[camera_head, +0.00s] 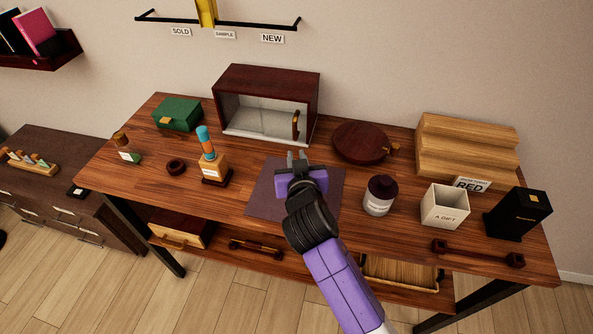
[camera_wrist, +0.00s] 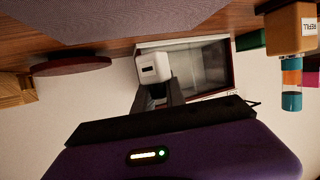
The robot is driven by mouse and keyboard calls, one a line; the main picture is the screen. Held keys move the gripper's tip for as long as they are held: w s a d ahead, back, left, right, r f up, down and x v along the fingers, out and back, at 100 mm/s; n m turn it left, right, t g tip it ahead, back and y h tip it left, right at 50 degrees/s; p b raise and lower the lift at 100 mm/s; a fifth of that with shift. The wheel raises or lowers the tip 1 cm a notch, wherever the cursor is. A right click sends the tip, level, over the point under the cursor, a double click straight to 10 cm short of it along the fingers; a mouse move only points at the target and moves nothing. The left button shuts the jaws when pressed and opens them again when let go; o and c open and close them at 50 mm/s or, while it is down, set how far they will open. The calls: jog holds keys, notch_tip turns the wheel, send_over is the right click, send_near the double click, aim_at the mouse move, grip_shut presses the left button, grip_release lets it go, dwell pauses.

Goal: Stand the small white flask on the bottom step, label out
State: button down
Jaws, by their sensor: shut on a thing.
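My gripper (camera_head: 298,158) is over the back part of the dark mat, in front of the open cabinet. In the wrist view my gripper (camera_wrist: 158,95) is shut on the small white flask (camera_wrist: 153,66), whose pale end has a small dark mark. In the head view the flask is hidden behind my gripper. The stepped wooden stand (camera_head: 468,148) is at the back right of the table, well apart from my gripper, with its lowest step in front. I see nothing standing on its steps.
A round dark board (camera_head: 360,142) lies between my gripper and the stand. The open cabinet (camera_head: 266,82) is behind; the mat (camera_head: 262,195) is otherwise clear.

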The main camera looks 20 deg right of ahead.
jog(key=shift+f, duration=2.4)
jog(key=c, duration=1.4)
grip_release()
jog(key=shift+f, duration=0.1)
jog(key=shift+r, duration=0.2)
jog(key=shift+s+a, duration=0.15)
jog(key=shift+s, duration=0.25)
jog(key=b+v, duration=0.2)
jog(key=v, duration=0.9)
jog(key=shift+s, duration=0.15)
